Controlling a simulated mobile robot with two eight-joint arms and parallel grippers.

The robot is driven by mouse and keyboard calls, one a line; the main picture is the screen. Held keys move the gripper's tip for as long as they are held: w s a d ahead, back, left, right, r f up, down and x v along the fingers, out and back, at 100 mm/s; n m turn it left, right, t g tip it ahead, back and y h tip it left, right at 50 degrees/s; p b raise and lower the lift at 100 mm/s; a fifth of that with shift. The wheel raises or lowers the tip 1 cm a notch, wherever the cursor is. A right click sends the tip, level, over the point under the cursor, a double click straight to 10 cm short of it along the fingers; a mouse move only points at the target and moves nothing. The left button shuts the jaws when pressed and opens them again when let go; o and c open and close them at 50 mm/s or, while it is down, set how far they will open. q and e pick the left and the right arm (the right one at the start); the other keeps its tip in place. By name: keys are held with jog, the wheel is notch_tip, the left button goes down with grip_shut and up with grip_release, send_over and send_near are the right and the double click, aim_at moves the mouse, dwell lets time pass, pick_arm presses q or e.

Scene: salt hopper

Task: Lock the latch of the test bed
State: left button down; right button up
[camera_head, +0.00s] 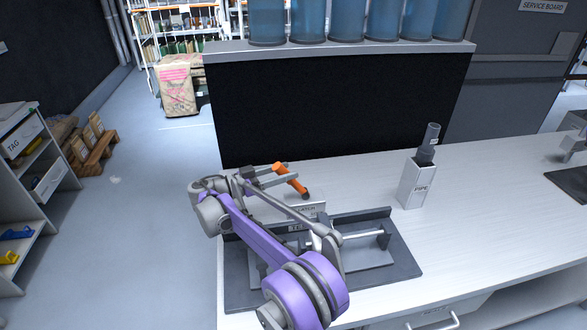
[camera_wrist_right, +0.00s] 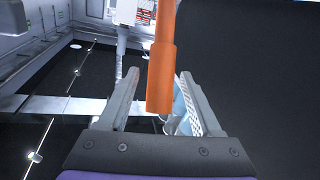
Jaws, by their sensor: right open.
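The test bed (camera_head: 405,277) is a dark plate with grey fittings on the near left of the white bench. A small sign (camera_head: 309,211) stands at its back, partly covered by my arm. An orange latch handle (camera_head: 291,179) with a dark end rises behind the sign, tilted. My right gripper (camera_head: 272,177) is open beside the handle. In the right wrist view, the orange handle (camera_wrist_right: 160,75) reaches down between the two spread fingers of the gripper (camera_wrist_right: 160,82), with gaps at both sides. My purple arm hides the left part of the test bed. My left gripper is out of view.
A white holder (camera_head: 415,187) with a dark grey pipe stands right of the test bed. A black panel (camera_head: 340,105) with a ledge of blue containers (camera_head: 347,20) rises behind the bench. The bench top (camera_head: 490,205) to the right is mostly clear.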

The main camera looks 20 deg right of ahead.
jog(key=shift+d, duration=1.7)
grip_shut()
